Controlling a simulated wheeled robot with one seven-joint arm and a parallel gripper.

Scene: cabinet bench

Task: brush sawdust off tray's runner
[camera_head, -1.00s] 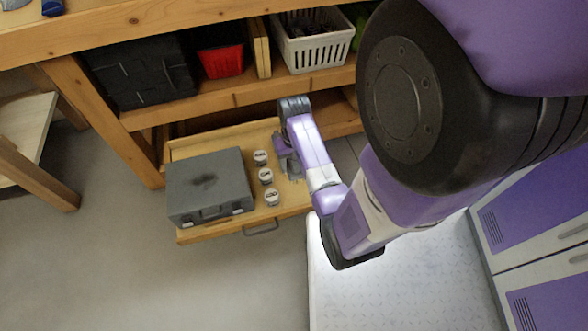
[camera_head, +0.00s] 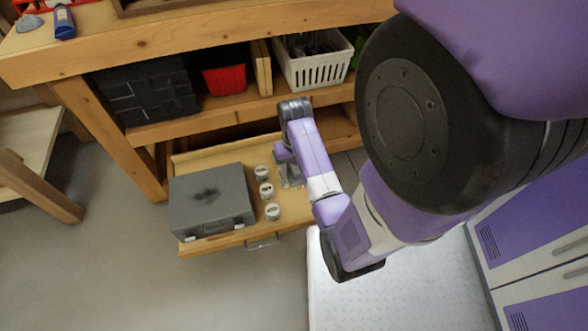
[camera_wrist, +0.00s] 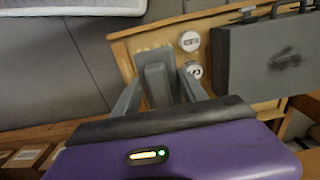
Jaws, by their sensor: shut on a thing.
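The pulled-out wooden tray (camera_head: 215,150) juts from under the bench. It carries a grey case (camera_head: 212,200) and three small white-lidded cans (camera_head: 266,191). My gripper (camera_head: 288,166) is over the tray's right part, beside the cans. In the wrist view my gripper (camera_wrist: 160,82) is shut on a grey block-like tool (camera_wrist: 154,66), probably the brush. Its working end is partly hidden, and I cannot tell whether it touches the tray. The runner and any sawdust on it cannot be made out. A dark smudge shows on the case lid.
The shelf above the tray holds a black crate (camera_head: 150,90), a red bin (camera_head: 224,78) and a white basket (camera_head: 314,62). A pale textured platform (camera_head: 400,285) lies at front right, with purple cabinets (camera_head: 540,235) beyond it. Floor before the tray is clear.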

